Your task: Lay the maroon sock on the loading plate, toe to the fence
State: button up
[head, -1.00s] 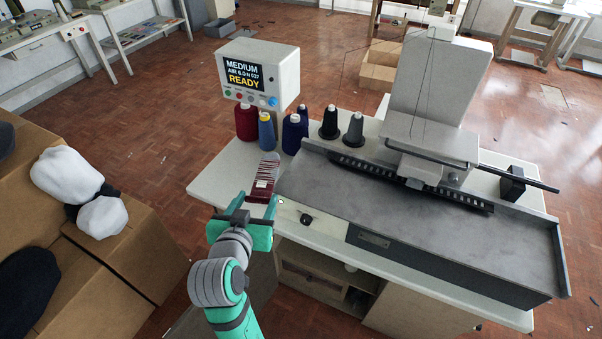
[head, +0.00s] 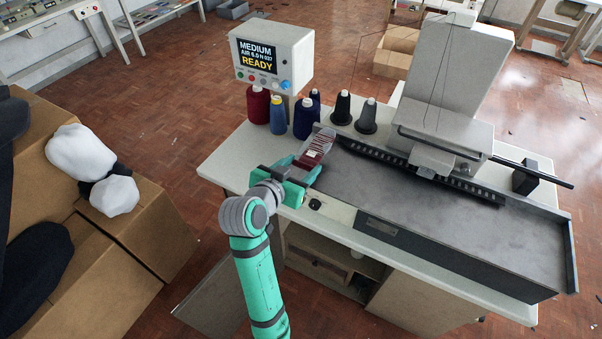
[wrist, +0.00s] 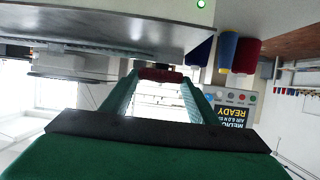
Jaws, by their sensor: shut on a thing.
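The maroon sock (head: 317,151) has pale stripes, a white label and a greyish far end. My gripper (head: 303,170) is shut on its near end, and the sock points away up and to the right. In the wrist view a maroon strip of the sock (wrist: 160,74) shows between the fingertips (wrist: 160,80); the rest is hidden. The grey loading plate (head: 400,205) is bare, with a raised wall along its back. The sock is at the plate's left end; I cannot tell its height above it.
Several thread cones (head: 304,118) stand just behind the sock, below the display box (head: 275,55), which reads READY. The sewing head (head: 440,150) and a dark toothed rail (head: 415,178) are over the plate's back. Cartons with white socks (head: 80,152) stand at left.

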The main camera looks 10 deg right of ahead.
aim_at(301, 174)
jog(key=w+f, duration=0.1)
jog(key=f, duration=0.1)
jog(key=w+f, duration=0.1)
jog(key=w, duration=0.1)
jog(key=shift+d+f, duration=0.2)
jog(key=shift+f, duration=0.2)
jog(key=shift+w+f, duration=0.15)
jog(key=shift+f, duration=1.5)
jog(key=o, duration=1)
jog(key=shift+f, duration=0.1)
